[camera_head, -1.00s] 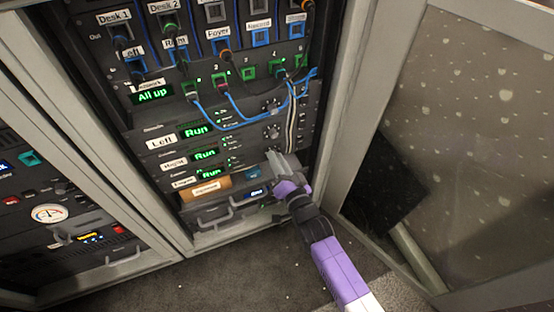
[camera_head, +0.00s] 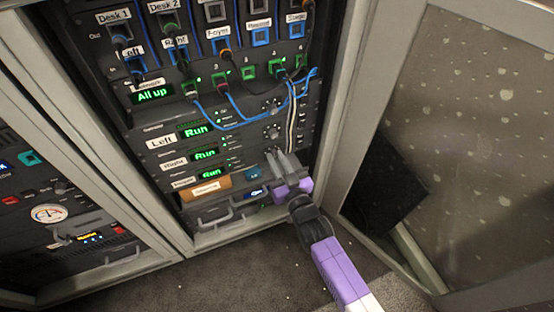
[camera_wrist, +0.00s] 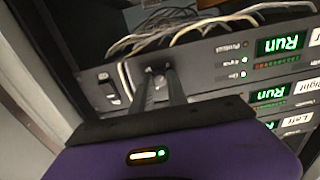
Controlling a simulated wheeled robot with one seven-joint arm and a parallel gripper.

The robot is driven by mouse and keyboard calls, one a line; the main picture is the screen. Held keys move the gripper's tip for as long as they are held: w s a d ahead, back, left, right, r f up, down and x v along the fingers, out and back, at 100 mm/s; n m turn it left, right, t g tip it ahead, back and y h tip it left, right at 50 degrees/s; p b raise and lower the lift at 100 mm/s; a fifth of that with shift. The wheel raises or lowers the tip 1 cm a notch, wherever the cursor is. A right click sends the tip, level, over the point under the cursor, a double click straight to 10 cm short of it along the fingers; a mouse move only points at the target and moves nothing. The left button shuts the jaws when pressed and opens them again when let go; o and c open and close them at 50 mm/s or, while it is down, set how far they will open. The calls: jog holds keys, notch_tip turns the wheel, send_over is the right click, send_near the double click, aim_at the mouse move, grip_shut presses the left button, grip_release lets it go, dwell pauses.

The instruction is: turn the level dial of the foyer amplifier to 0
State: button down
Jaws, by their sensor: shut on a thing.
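The lowest of three stacked amplifiers, with a green "Run" display (camera_head: 211,173), has a blurred label (camera_head: 184,182) in the head view. In the wrist view its panel (camera_wrist: 205,72) is seen upside down, with its "Run" display (camera_wrist: 285,45) at the right. My gripper (camera_head: 282,156) is at the right end of this amplifier and covers its dial in the head view. In the wrist view my gripper (camera_wrist: 158,76) is shut on the dark dial (camera_wrist: 157,68), one finger on each side. The dial's pointer and scale cannot be read.
The Right amplifier's dial (camera_head: 272,131) and the Left amplifier's dial (camera_head: 271,106) sit just above my gripper. Blue cables (camera_head: 235,122) and pale cables (camera_head: 291,125) hang nearby. A drawer handle (camera_head: 215,217) lies below. The open cabinet door (camera_head: 460,130) stands at the right.

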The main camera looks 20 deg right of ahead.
jog(key=shift+f, duration=0.1)
dwell(0.4)
jog(key=c, duration=1.3)
grip_release()
jog(key=shift+s, duration=0.1)
jog(key=s+p, duration=0.2)
jog(key=s, duration=0.5)
jog(key=shift+s, duration=0.35)
